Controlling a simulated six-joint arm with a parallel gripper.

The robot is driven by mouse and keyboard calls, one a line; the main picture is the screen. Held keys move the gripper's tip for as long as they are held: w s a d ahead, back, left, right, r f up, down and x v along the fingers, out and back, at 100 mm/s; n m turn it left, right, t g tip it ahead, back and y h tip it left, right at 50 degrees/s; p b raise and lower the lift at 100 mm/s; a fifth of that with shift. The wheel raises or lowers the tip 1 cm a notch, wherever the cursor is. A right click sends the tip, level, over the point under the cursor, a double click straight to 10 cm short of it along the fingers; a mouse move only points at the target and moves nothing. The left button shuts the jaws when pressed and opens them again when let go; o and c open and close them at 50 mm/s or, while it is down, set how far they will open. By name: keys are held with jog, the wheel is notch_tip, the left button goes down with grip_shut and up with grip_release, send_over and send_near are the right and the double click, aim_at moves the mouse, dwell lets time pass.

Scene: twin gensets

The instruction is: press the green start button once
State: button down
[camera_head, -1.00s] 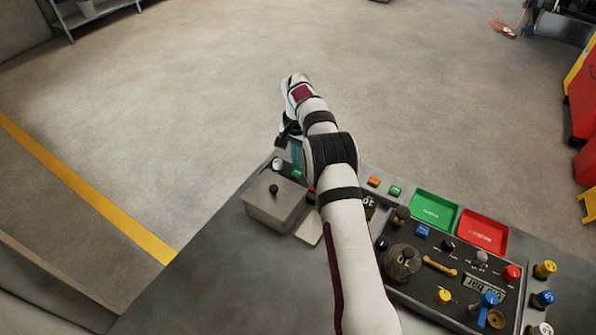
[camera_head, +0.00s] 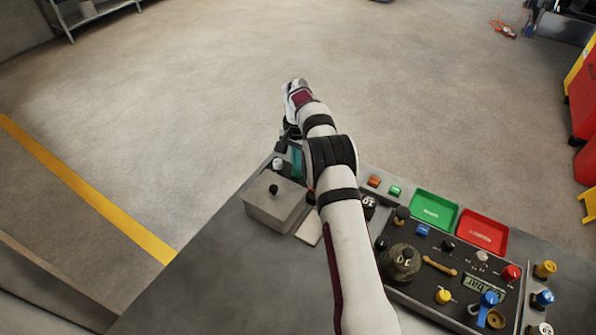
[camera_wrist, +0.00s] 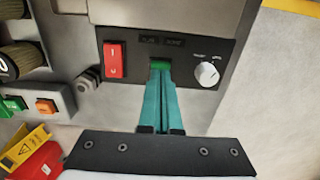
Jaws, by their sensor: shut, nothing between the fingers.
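The green start button (camera_wrist: 159,64) sits on a dark panel strip (camera_wrist: 138,88) between a red rocker switch (camera_wrist: 114,60) and a white rotary knob (camera_wrist: 208,74). My gripper (camera_wrist: 160,72) is shut and empty, its teal fingers side by side. In the wrist view, the fingertips overlap the lower edge of the button; I cannot tell whether they touch it or press it. In the head view, my gripper (camera_head: 297,164) is over the far left end of the console, and the button is hidden there.
A second green button (camera_head: 395,190) is beside an orange one (camera_head: 374,181). A grey box with a black knob (camera_head: 272,206) stands close to my gripper. Green (camera_head: 434,208) and red (camera_head: 482,232) trays and several knobs lie to the right.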

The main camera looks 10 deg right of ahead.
jog(key=shift+f, duration=0.25)
notch_tip(320, 180, up, 12)
dwell(0.9)
